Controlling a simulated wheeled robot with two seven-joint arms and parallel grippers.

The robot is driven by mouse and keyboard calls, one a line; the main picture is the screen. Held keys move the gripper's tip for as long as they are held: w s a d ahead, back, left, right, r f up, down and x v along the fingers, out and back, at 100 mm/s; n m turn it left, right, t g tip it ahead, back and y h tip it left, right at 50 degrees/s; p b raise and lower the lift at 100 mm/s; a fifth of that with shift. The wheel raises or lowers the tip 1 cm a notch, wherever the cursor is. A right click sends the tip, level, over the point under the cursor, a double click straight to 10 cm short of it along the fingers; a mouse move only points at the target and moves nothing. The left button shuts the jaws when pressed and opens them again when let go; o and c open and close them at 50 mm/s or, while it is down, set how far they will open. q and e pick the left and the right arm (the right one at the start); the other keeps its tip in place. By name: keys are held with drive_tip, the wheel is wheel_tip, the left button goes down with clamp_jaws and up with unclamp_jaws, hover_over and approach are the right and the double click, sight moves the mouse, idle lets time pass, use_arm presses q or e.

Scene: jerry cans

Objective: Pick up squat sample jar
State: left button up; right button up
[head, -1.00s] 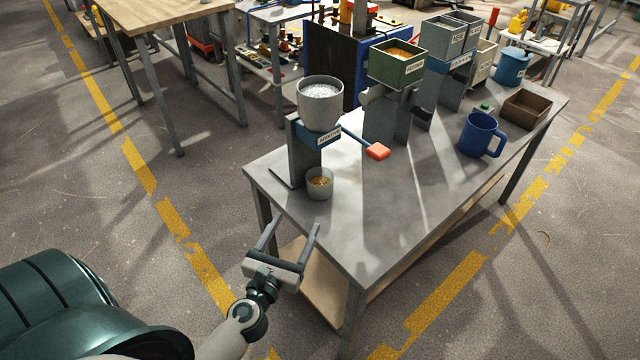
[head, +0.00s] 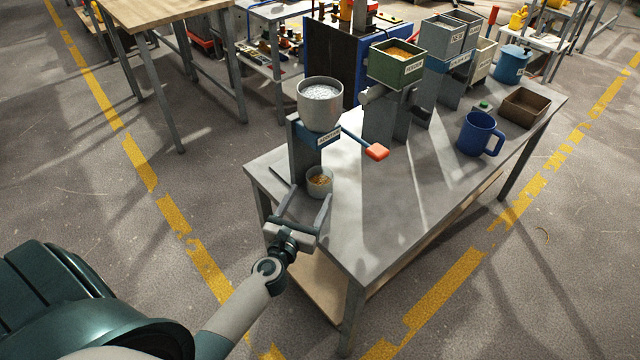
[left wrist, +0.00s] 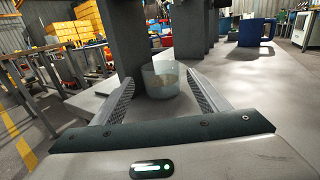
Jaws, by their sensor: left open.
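My right gripper is not in view.
The dispenser (head: 306,150) with its grey round hopper (head: 320,104) rises directly behind the jar. An orange-ended lever (head: 376,152) sticks out to its right. A blue mug (head: 480,134) and a brown tray (head: 525,106) stand farther right. The table's front middle (head: 375,225) is clear.

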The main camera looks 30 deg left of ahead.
sight(314, 187)
use_arm(q)
drive_tip(key=shift+w, duration=0.1)
drive_tip(key=shift+w+r, duration=0.1)
drive_tip(key=shift+w, duration=0.15)
drive_tip(key=w, duration=0.4)
drive_tip(key=shift+a+r+p, duration=0.15)
drive_tip(key=shift+a+p, duration=0.2)
drive_tip(key=shift+w, duration=0.25)
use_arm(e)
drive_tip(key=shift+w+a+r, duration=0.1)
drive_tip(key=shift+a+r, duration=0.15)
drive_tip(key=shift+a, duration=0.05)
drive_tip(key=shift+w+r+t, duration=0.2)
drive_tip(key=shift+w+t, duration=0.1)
use_arm(q)
drive_tip(key=c, duration=0.8)
drive_tip(key=shift+c, duration=0.2)
drive_tip(key=shift+r, duration=0.1)
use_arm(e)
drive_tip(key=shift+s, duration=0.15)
